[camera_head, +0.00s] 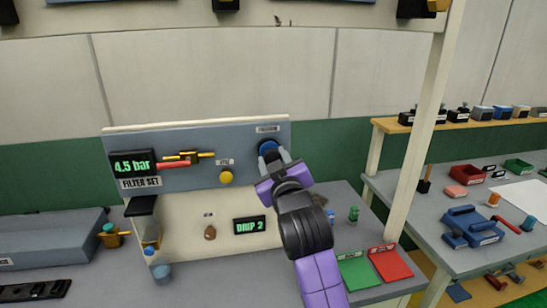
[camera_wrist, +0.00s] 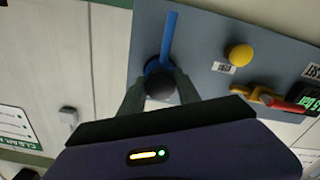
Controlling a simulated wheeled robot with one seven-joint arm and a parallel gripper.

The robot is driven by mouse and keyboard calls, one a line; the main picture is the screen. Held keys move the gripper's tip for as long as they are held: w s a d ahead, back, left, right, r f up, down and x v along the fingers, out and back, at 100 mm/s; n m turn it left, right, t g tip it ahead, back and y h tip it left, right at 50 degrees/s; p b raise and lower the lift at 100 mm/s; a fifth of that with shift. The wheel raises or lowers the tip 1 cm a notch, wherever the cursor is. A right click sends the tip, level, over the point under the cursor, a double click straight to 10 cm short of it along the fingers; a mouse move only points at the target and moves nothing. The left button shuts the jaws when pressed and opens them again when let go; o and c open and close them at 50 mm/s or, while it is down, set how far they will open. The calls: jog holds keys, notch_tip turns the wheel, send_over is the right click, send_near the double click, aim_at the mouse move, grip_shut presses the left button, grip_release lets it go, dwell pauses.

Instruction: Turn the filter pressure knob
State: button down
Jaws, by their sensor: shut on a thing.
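The filter pressure knob (camera_head: 267,146) sits at the upper right of the grey-blue panel (camera_head: 192,143), under a small label. It looks blue with a dark centre, and in the wrist view the knob (camera_wrist: 159,80) shows a long blue bar pointing up in the picture. My gripper (camera_head: 273,160) is shut on the knob, with a grey finger on each side of it; it also shows in the wrist view (camera_wrist: 160,92). The fingers hide part of the knob's rim. A display (camera_head: 133,163) on the panel reads 4.5 bar, above a "FILTER SET" label.
A yellow button (camera_head: 226,177) and a red and yellow valve handle (camera_head: 180,160) are on the panel left of my gripper. A "DRIP 2" display (camera_head: 249,225) is below. Green (camera_head: 357,275) and red (camera_head: 391,264) trays lie on the bench at right, near a white post (camera_head: 424,130).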

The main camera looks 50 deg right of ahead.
dwell(0.6)
jog(key=c, duration=0.9)
grip_release()
jog(key=shift+a, duration=0.1)
jog(key=shift+b+v, duration=1)
jog(key=shift+v, duration=2.85)
